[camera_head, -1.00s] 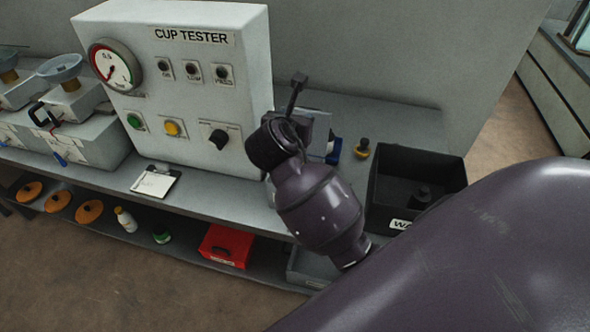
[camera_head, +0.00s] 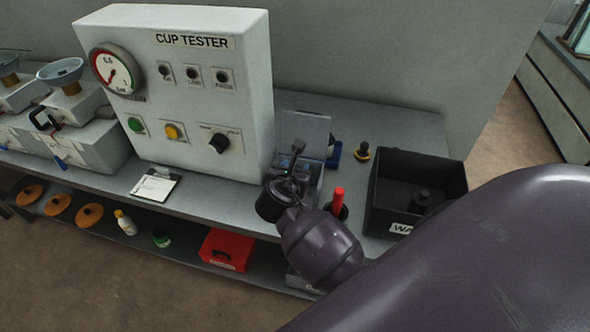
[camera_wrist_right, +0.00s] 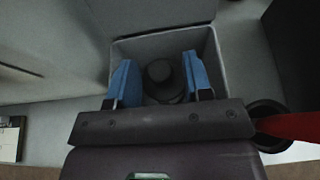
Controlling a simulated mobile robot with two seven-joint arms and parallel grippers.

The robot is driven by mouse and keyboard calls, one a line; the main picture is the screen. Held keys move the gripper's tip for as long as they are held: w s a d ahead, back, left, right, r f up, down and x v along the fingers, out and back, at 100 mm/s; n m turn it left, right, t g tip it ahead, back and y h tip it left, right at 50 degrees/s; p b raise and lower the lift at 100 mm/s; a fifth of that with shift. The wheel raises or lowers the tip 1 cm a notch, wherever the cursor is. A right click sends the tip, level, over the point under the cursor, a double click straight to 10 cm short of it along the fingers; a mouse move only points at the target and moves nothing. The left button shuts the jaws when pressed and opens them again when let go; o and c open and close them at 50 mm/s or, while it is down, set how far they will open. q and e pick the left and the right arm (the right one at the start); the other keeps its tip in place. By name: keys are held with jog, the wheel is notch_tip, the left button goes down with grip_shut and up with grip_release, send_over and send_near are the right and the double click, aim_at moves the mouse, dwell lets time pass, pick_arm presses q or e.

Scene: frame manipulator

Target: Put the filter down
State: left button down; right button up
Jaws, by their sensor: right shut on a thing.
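My right gripper (camera_head: 291,165) points down at an open grey box (camera_wrist_right: 205,42) beside the cup tester. Its two blue fingers (camera_wrist_right: 162,82) are shut on the filter (camera_wrist_right: 160,72), a dark round piece between them in the right wrist view. The fingers and filter are at the box opening, within its walls as seen from the wrist. Whether the filter touches the box floor is hidden. In the head view the filter cannot be made out behind my wrist. My left gripper is not in view.
The box's raised lid (camera_head: 303,132) stands behind the gripper. A red-handled tool (camera_head: 338,200) stands in a dark holder close to the right. A black bin (camera_head: 445,180) is further right. The white cup tester (camera_head: 190,120) rises close on the left.

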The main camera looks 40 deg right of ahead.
jog(key=shift+f, duration=0.7)
jog(key=o, duration=1.2)
jog(key=shift+r, duration=0.2)
jog(key=r+v, duration=0.1)
jog(key=v, duration=1.1)
jog(key=shift+b, duration=0.3)
